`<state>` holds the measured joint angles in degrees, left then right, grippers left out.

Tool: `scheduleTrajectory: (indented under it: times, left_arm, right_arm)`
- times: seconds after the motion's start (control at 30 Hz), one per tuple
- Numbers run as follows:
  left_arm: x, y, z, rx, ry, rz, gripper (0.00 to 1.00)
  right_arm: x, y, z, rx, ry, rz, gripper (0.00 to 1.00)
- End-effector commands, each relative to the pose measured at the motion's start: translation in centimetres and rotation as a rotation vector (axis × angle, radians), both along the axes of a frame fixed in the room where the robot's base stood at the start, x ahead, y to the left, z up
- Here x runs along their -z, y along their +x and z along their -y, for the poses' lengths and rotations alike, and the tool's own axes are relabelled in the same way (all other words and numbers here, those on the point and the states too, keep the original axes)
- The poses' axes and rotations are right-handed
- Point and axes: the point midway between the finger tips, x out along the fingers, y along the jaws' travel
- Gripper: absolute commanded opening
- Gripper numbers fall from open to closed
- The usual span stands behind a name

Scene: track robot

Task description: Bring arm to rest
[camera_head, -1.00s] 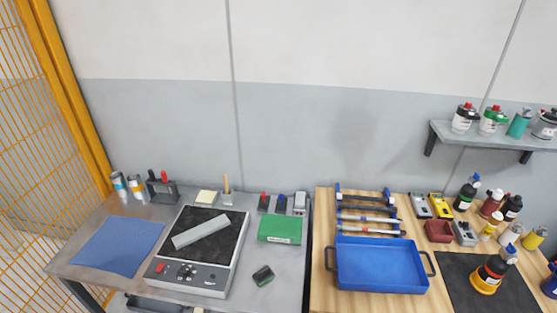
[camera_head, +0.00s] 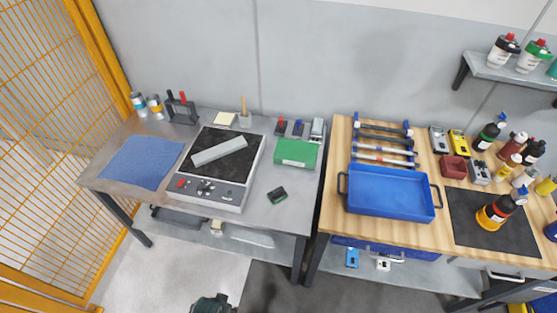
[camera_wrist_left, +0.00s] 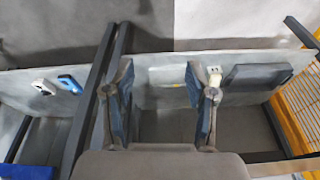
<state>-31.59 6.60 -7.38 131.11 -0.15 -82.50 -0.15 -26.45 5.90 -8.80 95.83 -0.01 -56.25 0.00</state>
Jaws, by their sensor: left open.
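My left gripper (camera_wrist_left: 163,105) shows in the left wrist view with its two fingers apart. Nothing is between the fingertips. It points toward the lower shelf (camera_wrist_left: 150,82) under the benches, and I cannot tell the exact distance to it. My right gripper is in neither view. No object is held in what I can see.
The grey bench carries a scale (camera_head: 215,198) with a grey bar (camera_head: 219,151), a blue cloth (camera_head: 142,162) and a green box (camera_head: 296,153). The wooden bench carries a blue tray (camera_head: 391,213) and several bottles. An orange mesh fence (camera_head: 60,130) stands left. The floor in front is clear.

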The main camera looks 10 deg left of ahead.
Motion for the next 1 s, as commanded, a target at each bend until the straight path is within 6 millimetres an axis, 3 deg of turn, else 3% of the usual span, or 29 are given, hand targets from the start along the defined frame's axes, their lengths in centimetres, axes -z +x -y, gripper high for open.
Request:
scheduleTrajectory:
  times: [0.33, 0.5, 0.6, 0.73, 1.0]
  left_arm:
    - [11.1, -0.8, 0.1, 0.007, 0.001, -0.049, 0.57]
    - [17.7, -3.1, -0.1, 0.012, 0.004, -0.077, 0.57]
    - [20.1, -4.3, -0.3, 0.014, 0.004, -0.086, 0.57]
    - [21.4, -5.1, -0.4, 0.016, 0.004, -0.089, 0.57]
    - [21.5, -5.1, -0.4, 0.016, 0.005, -0.09, 0.57]
  right_arm:
    - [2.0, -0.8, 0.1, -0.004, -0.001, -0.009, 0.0]
    - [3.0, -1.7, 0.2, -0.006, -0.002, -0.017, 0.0]
    - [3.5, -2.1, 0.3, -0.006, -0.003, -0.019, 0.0]
    - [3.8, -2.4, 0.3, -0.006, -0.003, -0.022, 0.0]
    - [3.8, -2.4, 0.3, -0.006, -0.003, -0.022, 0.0]
